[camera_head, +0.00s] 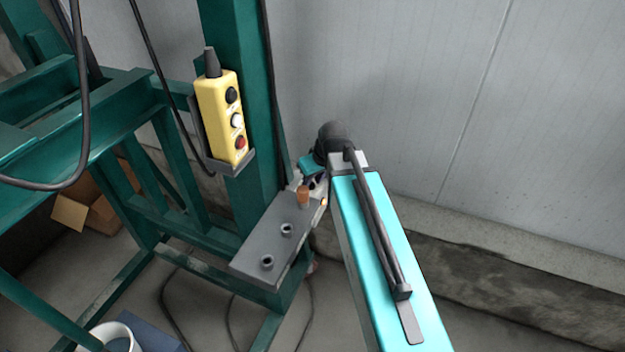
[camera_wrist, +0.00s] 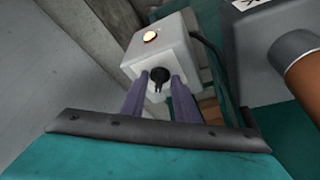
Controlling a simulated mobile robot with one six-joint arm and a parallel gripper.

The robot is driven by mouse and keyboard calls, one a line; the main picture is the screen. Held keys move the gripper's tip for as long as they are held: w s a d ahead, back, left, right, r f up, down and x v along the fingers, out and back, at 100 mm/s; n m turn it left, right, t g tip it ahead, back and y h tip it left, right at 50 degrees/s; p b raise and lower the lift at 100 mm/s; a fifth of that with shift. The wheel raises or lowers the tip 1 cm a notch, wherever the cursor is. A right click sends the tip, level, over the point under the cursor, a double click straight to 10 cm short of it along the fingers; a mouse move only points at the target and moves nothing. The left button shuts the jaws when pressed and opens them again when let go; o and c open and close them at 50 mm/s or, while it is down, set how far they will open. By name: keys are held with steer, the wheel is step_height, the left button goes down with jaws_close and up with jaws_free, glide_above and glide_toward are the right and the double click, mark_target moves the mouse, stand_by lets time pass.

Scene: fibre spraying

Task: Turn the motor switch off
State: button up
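The motor switch is a black rotary knob (camera_wrist: 159,76) on the face of a pale grey box (camera_wrist: 165,48). An orange-white lamp (camera_wrist: 150,37) glows on the box above the knob. In the wrist view my gripper (camera_wrist: 160,78) has its two purple fingers apart, one on each side of the knob. Narrow gaps seem to show, and contact cannot be made out. In the head view the box is mostly hidden; only its small glowing lamp (camera_head: 324,202) shows beside the grey plate.
A grey plate (camera_head: 262,243) with an orange-brown cylinder (camera_head: 303,197) stands close left of the box; the cylinder is at the right in the wrist view. A yellow push-button pendant (camera_head: 222,120) hangs on a green post. A grey wall (camera_head: 420,90) lies behind.

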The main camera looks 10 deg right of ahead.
jaws_close()
steer(key=shift+w+d+n+y, duration=0.15)
steer(key=shift+n+y, duration=0.15)
steer(key=shift+n, duration=0.3)
steer(key=shift+w+d+n+y+b, duration=0.15)
steer(key=shift+n+y+b, duration=0.15)
steer(key=shift+n+b, duration=0.35)
steer(key=n, duration=0.1)
steer(key=n+g, duration=0.1)
steer(key=n, duration=0.1)
steer(key=n+b, duration=0.1)
steer(key=shift+w+d+y, duration=0.25)
steer(key=shift+y, duration=0.15)
steer(key=n, duration=0.2)
steer(key=n+g+b, duration=0.1)
steer(key=shift+w+d+n+g+y, duration=0.15)
steer(key=shift+w+n+g+y, duration=0.15)
steer(key=shift+n+y, duration=0.1)
steer(key=shift+w+n+g+b, duration=0.2)
steer(key=shift+n+g+b, duration=0.5)
steer(key=shift+n, duration=1.15)
steer(key=shift+r, duration=0.1)
steer(key=shift+d, duration=0.1)
